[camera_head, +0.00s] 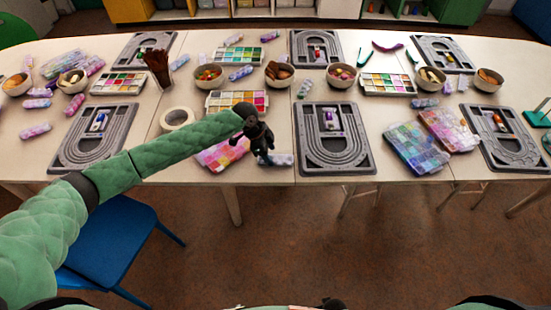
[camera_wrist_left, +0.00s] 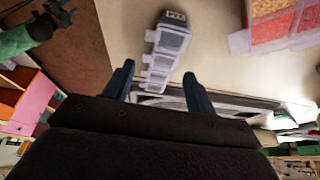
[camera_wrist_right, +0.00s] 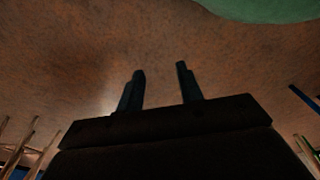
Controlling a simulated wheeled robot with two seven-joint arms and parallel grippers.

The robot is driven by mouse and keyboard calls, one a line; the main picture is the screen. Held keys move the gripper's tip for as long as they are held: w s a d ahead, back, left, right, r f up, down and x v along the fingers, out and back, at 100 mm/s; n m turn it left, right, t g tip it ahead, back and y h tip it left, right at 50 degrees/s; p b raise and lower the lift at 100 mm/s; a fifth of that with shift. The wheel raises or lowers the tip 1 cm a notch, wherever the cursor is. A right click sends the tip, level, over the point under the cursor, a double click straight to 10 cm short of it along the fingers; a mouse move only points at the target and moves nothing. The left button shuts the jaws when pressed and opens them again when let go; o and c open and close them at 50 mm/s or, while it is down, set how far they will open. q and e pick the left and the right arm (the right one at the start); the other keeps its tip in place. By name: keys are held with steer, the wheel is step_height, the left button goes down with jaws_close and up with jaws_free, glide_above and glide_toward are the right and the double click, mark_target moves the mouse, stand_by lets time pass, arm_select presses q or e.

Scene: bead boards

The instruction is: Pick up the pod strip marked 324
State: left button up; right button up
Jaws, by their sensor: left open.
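A pale translucent pod strip (camera_wrist_left: 165,55) with a dark end label (camera_wrist_left: 175,17) lies on the table in the left wrist view; the label's digits are too small to read surely. In the head view, the strip (camera_head: 281,160) lies at the table's front edge, partly hidden by my left gripper (camera_head: 264,155). My left gripper also shows in its wrist view (camera_wrist_left: 160,78); its fingers are open, apart on either side of the strip's near end, with nothing clearly held. My right gripper (camera_wrist_right: 160,75) is open and empty over the brown floor, outside the head view.
A grey bead board (camera_head: 368,160) lies right of the left gripper. A pink bead box (camera_head: 215,157) lies just left of it, with a tape roll (camera_head: 177,118) farther left. Other pod strips (camera_head: 36,131) lie around the table. A blue chair (camera_head: 115,245) stands in front.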

mark_target(273, 158)
arm_select(q)
steer(key=shift+p+x, duration=0.75)
steer(key=shift+x, duration=1.05)
arm_select(e)
steer(key=shift+s+d+f, duration=0.45)
steer(key=shift+s+f, duration=0.1)
steer(key=shift+f, duration=0.25)
steer(key=shift+s+d+f, duration=0.45)
steer(key=shift+s+f, duration=0.05)
steer(key=shift+f, duration=0.3)
arm_select(q)
steer(key=shift+w+a, duration=0.1)
steer(key=shift+w, duration=0.05)
steer(key=c, duration=0.9)
arm_select(e)
steer(key=shift+s+d, duration=0.1)
